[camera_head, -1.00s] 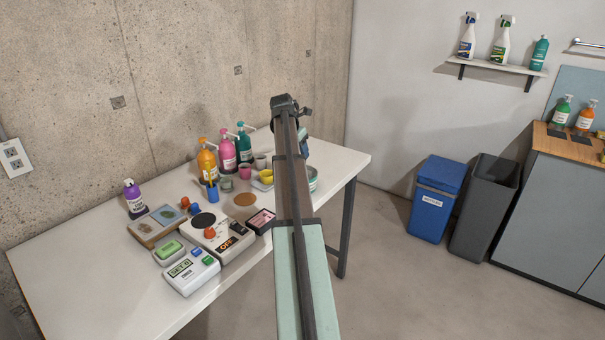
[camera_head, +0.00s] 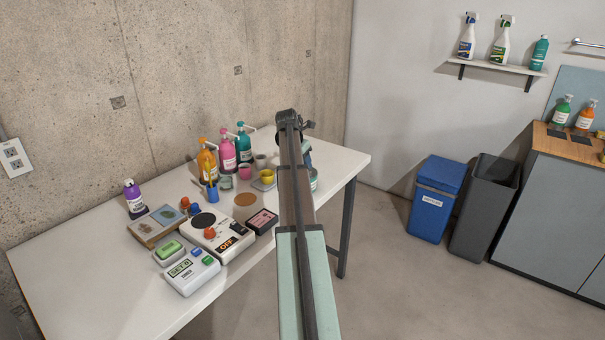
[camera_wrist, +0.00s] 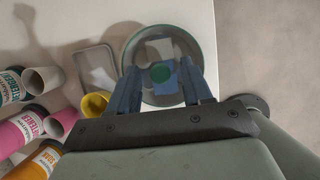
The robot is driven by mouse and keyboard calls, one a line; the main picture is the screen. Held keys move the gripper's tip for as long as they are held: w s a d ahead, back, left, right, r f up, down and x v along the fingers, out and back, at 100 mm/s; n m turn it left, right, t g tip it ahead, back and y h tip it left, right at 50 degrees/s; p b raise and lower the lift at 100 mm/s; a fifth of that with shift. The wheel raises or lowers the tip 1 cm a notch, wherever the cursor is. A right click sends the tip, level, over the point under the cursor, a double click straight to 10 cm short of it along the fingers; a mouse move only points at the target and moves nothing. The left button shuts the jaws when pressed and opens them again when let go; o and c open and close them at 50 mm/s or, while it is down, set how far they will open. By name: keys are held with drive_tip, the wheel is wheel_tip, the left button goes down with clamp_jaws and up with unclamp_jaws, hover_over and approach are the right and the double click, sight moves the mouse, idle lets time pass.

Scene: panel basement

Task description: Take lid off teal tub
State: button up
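The teal tub (camera_wrist: 208,45) is round with a teal rim and stands near the table edge in the wrist view. In the head view only its right side (camera_head: 313,184) shows beside my arm. A see-through lid (camera_wrist: 140,50) with a round teal knob (camera_wrist: 160,72) appears to cover it; pale and blue shapes show beneath. My gripper (camera_wrist: 161,82) is open over the lid, one finger on each side of the knob. The fingers look apart from the knob; their height above the lid is hard to tell.
Left of the tub are a grey tray (camera_wrist: 95,70), a yellow cup (camera_wrist: 94,104) and pump bottles (camera_head: 226,153). Floor lies beyond the table's right edge.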

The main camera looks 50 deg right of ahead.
clamp_jaws()
drive_tip(key=shift+r, duration=0.15)
idle(0.4)
